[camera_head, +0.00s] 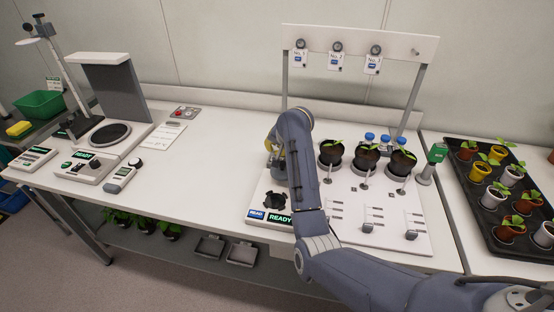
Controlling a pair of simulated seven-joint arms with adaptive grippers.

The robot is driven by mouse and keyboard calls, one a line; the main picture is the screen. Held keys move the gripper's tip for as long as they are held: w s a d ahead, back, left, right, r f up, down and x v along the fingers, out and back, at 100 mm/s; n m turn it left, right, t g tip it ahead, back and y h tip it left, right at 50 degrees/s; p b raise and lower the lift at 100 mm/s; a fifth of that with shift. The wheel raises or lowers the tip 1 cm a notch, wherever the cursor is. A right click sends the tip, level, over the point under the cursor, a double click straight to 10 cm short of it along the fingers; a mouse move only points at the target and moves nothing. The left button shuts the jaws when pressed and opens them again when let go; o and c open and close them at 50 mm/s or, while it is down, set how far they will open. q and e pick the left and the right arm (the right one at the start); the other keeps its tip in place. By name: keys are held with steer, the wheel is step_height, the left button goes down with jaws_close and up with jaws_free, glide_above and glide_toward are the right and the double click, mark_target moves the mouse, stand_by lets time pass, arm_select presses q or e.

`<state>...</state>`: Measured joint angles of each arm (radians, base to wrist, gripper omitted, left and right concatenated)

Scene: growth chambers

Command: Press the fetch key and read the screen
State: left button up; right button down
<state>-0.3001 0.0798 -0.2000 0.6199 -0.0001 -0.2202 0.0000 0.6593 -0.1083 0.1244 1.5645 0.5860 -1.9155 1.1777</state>
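A white station on the bench has a small dark screen (280,219) reading READY in green, and a blue label (257,214) that seems to say READ. A black cradle-like part (272,200) sits just behind them. Another READY screen (83,156) is on the white instrument at the left. I cannot make out which key is the fetch key. My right gripper (276,172) points down behind my forearm, over the back of the station; it is dark and mostly hidden, its fingers unclear. My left gripper is not in view.
Several potted seedlings (367,156) stand on the white panel right of my arm, below a rack with numbered tags (336,60). A black plant tray (483,206) is at far right. A box with a red button (180,113) lies at back left.

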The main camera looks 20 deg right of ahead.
steer(key=shift+f, duration=0.25)
stand_by(0.6)
steer(key=shift+f, duration=0.2)
steer(key=shift+f, duration=0.4)
stand_by(0.8)
steer(key=shift+r, duration=0.85)
steer(key=shift+r, duration=0.1)
steer(key=shift+r, duration=2.4)
steer(key=shift+d, duration=0.1)
